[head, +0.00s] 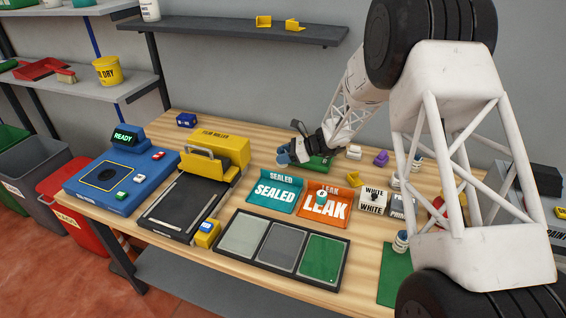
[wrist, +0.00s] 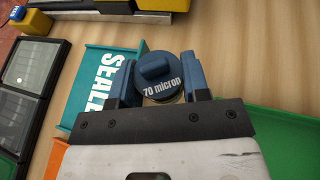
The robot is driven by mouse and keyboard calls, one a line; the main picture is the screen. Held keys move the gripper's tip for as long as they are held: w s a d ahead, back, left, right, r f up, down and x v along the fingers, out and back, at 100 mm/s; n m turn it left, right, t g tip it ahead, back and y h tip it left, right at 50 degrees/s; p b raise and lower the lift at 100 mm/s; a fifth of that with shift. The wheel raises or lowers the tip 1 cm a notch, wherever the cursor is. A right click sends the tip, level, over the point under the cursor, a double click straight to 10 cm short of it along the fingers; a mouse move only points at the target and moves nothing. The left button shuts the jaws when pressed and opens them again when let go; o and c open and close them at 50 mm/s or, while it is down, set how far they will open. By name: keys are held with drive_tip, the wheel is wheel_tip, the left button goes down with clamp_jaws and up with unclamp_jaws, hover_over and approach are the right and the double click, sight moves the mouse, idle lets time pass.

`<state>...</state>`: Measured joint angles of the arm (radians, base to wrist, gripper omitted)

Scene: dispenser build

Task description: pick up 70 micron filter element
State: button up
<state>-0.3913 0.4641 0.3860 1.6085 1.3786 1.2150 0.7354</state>
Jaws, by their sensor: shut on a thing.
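The 70 micron filter element (wrist: 156,68) is a round dark blue piece with a raised grip bar and white "70 micron" lettering. In the wrist view it sits between the two blue fingers of my gripper (wrist: 158,80), which is shut on it. In the head view my gripper (head: 292,154) is over the back middle of the bench, behind the teal SEALED tray. The blue filter element (head: 283,158) shows at its tip. Its underside is hidden, and I cannot tell whether it touches the bench.
The teal SEALED tray (head: 270,207) and orange LEAK tray (head: 325,213) stand in front. A green tray (head: 318,163) lies close to my gripper. A yellow roller machine (head: 222,148) is to the left. A black frame (head: 232,266) with three panels lies at the front.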

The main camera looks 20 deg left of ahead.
drive_tip(key=shift+r, duration=2.8)
